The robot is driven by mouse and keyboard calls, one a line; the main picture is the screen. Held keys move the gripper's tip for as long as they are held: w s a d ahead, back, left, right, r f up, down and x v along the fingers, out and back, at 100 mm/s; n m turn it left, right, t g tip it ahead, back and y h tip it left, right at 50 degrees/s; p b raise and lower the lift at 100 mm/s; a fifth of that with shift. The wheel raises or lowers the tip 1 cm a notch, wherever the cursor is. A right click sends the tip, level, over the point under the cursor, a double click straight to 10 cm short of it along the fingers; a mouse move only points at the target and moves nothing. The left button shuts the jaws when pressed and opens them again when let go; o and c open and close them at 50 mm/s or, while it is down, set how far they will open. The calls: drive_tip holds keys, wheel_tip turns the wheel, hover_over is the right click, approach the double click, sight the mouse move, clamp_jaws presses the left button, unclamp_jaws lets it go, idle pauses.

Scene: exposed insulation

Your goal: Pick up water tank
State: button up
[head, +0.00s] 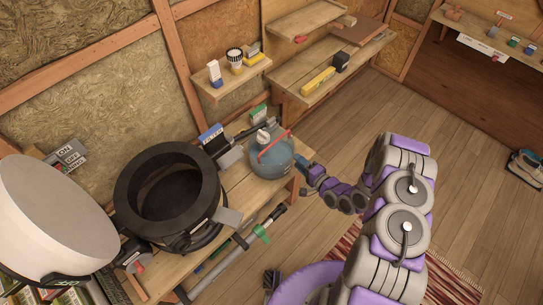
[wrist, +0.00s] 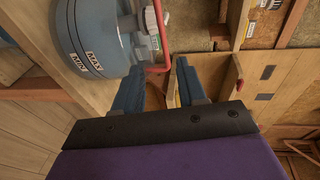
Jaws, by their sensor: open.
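The water tank (head: 270,158) is a blue-grey rounded jug with a red handle and a pale cap. It stands at the right end of the wooden bench. In the wrist view the tank (wrist: 90,40) fills the upper left, with MAX and MIN labels on its side. My gripper (head: 303,166) is close to the tank's right side. In the wrist view my gripper (wrist: 158,80) is open, its two blue fingers apart. The lower bend of the red handle (wrist: 158,68) shows near the gap between the fingertips. I cannot tell whether they touch.
A large black round vessel (head: 168,195) and a white drum (head: 50,220) are left of the tank on the bench (head: 240,187). A green-and-grey pole tool (head: 240,246) leans at its front. Shelves (head: 225,82) hang behind. Wooden floor (head: 340,120) is open to the right.

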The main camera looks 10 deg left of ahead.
drive_tip(key=b, duration=0.2)
approach(275, 142)
drive_tip(key=w+a+f, duration=0.2)
drive_tip(key=w+a, duration=0.1)
drive_tip(key=b+x, duration=0.1)
drive_tip(key=x, duration=0.5)
drive_tip(key=shift+w+a+r+b, duration=0.1)
drive_tip(key=shift+r+b, duration=0.1)
drive_tip(key=shift+b, duration=0.2)
drive_tip(key=shift+d+r, duration=0.1)
drive_tip(key=shift+d, duration=0.2)
drive_tip(key=c, duration=0.3)
drive_tip(key=shift+a, duration=0.1)
clamp_jaws()
